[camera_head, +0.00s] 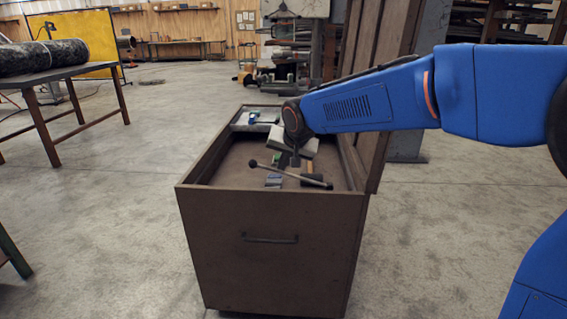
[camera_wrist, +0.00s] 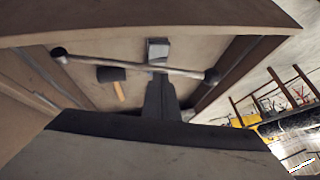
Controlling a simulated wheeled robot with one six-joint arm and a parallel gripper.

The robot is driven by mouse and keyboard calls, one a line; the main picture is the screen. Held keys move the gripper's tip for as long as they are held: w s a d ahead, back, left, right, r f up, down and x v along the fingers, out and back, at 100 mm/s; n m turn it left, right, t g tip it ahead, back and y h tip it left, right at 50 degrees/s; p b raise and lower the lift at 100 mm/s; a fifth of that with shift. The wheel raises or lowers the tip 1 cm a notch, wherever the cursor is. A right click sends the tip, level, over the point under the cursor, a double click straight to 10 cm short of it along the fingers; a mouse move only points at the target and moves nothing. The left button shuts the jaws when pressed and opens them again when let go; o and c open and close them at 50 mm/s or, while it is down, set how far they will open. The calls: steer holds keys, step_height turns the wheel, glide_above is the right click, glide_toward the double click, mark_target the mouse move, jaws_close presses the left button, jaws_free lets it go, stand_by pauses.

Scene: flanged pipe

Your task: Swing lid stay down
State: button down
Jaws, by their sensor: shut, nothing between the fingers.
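The lid stay looks to be the thin pale rod (camera_head: 283,173) with dark ball ends, lying slantwise over the open brown chest's (camera_head: 270,218) inside. It also crosses the wrist view (camera_wrist: 100,61) from upper left to right. The chest's lid (camera_head: 372,75) stands open and upright at the right side. My gripper (camera_head: 296,162) reaches down into the chest opening, close by the middle of the rod. In the wrist view my gripper (camera_wrist: 158,78) is shut and empty, its tips at the rod's near side. I cannot tell whether they touch it.
A mallet (camera_wrist: 111,74) lies on the chest floor, with a grey block (camera_wrist: 158,49) near the rod. A light tray (camera_head: 240,127) sits at the chest's back end. A table (camera_head: 75,73) stands at the far left. Open concrete floor surrounds the chest.

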mark_target(282, 197)
steer(key=shift+a+f, duration=0.3)
steer(key=shift+f, duration=0.5)
steer(key=shift+a+f, duration=0.3)
steer(key=shift+f, duration=0.45)
steer(key=shift+a+f, duration=0.3)
steer(key=shift+f, duration=0.5)
